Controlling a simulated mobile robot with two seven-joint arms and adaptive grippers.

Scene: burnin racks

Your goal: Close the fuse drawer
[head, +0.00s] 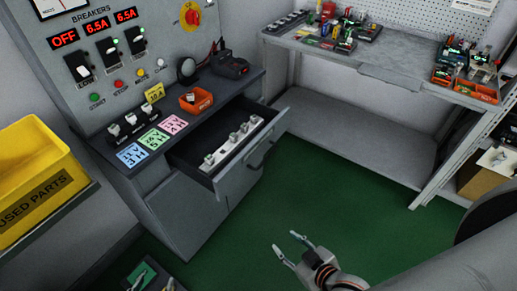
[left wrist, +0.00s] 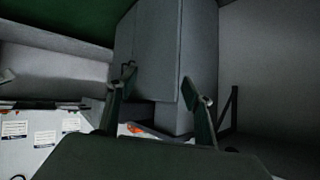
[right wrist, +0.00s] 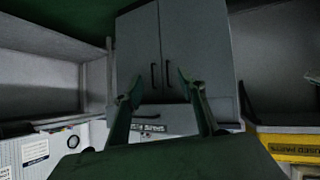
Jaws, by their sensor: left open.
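The fuse drawer (head: 234,181) in the grey cabinet under the breaker panel stands pulled out, its dark handle (head: 263,155) on the front. A pale strip with several fuse holders (head: 232,143) lies inside. My right gripper (head: 284,243) is open and empty, apart from the drawer and lower right of it. In the right wrist view its fingers (right wrist: 159,82) are spread before the cabinet doors, with the labelled drawer front (right wrist: 185,117) beyond them. My left gripper (left wrist: 158,79) is open and empty in the left wrist view, with the cabinet beyond; I cannot make it out in the head view.
A yellow used-parts bin (head: 35,165) stands at left. The cabinet top holds an orange tray (head: 187,106) and coloured cards (head: 152,139). A grey workbench (head: 350,62) stands to the right. The green floor (head: 320,190) before the drawer is clear.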

